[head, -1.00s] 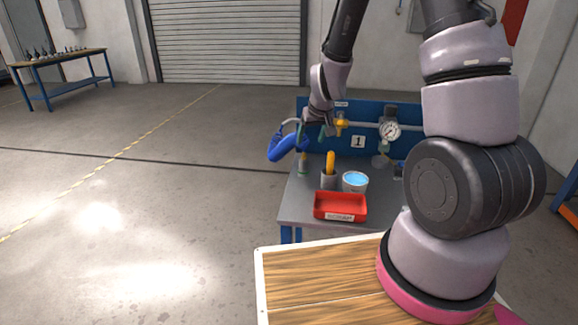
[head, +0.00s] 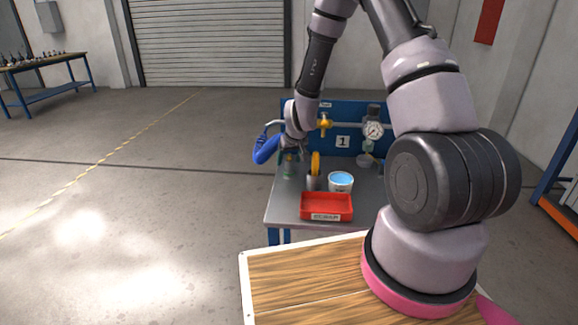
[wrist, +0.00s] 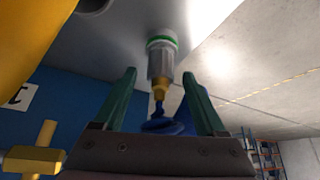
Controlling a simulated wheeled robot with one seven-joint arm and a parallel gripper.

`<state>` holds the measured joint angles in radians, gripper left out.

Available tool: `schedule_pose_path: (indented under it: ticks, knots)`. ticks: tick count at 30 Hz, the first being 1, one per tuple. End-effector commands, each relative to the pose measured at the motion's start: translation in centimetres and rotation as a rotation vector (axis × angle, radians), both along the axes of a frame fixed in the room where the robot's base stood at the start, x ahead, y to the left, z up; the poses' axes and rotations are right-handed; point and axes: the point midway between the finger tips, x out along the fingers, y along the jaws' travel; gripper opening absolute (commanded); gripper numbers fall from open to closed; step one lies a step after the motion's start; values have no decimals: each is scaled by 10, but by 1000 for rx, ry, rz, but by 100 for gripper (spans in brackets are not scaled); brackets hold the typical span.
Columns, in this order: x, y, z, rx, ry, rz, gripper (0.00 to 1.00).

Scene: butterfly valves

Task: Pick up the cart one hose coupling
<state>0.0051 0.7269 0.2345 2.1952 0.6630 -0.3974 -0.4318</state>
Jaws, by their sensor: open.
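The hose coupling (wrist: 161,62) is a metal fitting with a green ring and a brass part. It stands on the cart's grey top (head: 280,205), at its left side, and shows small in the head view (head: 289,167). A blue hose (head: 265,148) hangs by the cart's left edge; blue also shows behind the brass part in the wrist view. My gripper (wrist: 159,78) is open, with one green finger on each side of the coupling in the wrist view. Gaps show on both sides; contact is not visible. In the head view my gripper (head: 291,150) is just above the coupling.
Right of the coupling stand a holder with a yellow handle (head: 315,163), a white can with blue contents (head: 340,181) and a red tray (head: 326,206). A blue panel labelled 1 (head: 343,141) stands behind, with a yellow valve (head: 324,123) and a gauge (head: 374,130).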

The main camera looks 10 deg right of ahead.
Motion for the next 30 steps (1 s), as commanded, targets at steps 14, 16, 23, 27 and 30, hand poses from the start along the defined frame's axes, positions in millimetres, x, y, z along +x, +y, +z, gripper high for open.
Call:
schedule_pose_path:
  ticks: [14, 16, 23, 27, 30]
  knots:
    - [1, 0, -2, 0, -1, 1, 0]
    - [2, 0, -2, 0, -1, 1, 0]
    - [2, 0, -1, 0, -2, 1, 0]
    - [2, 1, 8, -2, -5, 2, 0]
    - [3, 1, 20, -2, -6, 3, 0]
